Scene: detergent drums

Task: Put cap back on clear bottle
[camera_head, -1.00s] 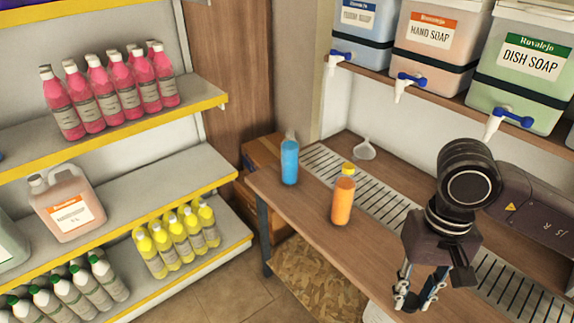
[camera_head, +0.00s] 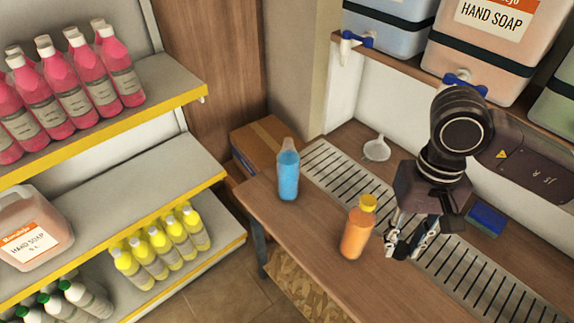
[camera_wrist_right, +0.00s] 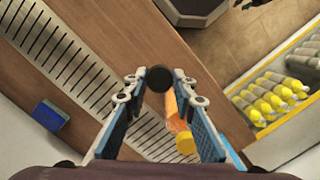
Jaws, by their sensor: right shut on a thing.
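A clear bottle of blue liquid (camera_head: 288,178) stands upright on the wooden counter in the head view. Its neck is see-through and no coloured cap shows on it. My right gripper (camera_head: 404,250) points down over the counter, right of the blue bottle and just right of an orange bottle (camera_head: 356,235). In the right wrist view, my right gripper (camera_wrist_right: 158,80) is shut on a small round dark cap (camera_wrist_right: 160,78) at its fingertips. The orange bottle, with its yellow cap (camera_wrist_right: 185,143), is partly behind a finger there. My left gripper is out of view.
A slotted metal drain (camera_head: 340,188) runs along the counter, with a clear funnel (camera_head: 376,149) and a blue sponge (camera_head: 486,218) by it. Soap drums (camera_head: 480,50) sit above. A shelf of bottles (camera_head: 120,215) stands left across a gap.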

